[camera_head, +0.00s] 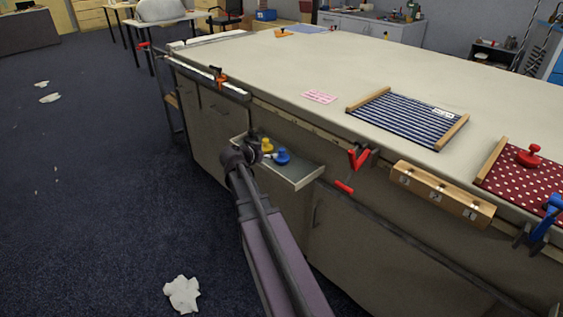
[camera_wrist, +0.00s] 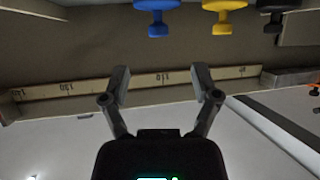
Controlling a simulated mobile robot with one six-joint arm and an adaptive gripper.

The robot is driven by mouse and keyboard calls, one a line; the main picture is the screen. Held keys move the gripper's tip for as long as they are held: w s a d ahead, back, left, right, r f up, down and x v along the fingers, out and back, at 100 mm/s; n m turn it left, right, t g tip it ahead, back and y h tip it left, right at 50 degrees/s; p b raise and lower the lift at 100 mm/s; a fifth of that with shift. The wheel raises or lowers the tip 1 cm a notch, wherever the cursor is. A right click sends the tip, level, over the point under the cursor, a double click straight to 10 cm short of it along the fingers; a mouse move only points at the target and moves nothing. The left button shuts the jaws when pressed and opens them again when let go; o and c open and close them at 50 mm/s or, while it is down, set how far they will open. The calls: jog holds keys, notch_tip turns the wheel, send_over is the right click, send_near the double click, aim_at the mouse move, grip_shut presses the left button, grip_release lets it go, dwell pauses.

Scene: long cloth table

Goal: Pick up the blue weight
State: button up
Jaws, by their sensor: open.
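The blue weight (camera_head: 283,157) stands in a pulled-out drawer (camera_head: 306,176) on the side of the long table, beside the yellow weight (camera_head: 267,146). In the wrist view the blue weight (camera_wrist: 157,14) shows at the top edge, partly cut off. The yellow weight (camera_wrist: 225,14) and a black weight (camera_wrist: 277,14) are to its right. My gripper (camera_wrist: 160,72) is open, with nothing between its fingers. In the head view my gripper (camera_head: 241,155) is at the left end of the drawer, apart from the blue weight.
The drawer has low walls and sits below the table top (camera_head: 300,62). A red clamp (camera_head: 358,160) is on the table edge right of it. A red weight (camera_head: 529,156) stands on a dotted cloth. The floor at left is mostly open.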

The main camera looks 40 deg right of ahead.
aim_at(280, 151)
jog(key=shift+b+x, duration=0.75)
jog(key=shift+x, duration=1.65)
jog(key=shift+d, duration=0.1)
jog(key=shift+b+x, duration=1)
jog(key=shift+x, duration=1.55)
jog(key=shift+s+r, duration=0.1)
jog(key=shift+s, duration=0.05)
grip_shut()
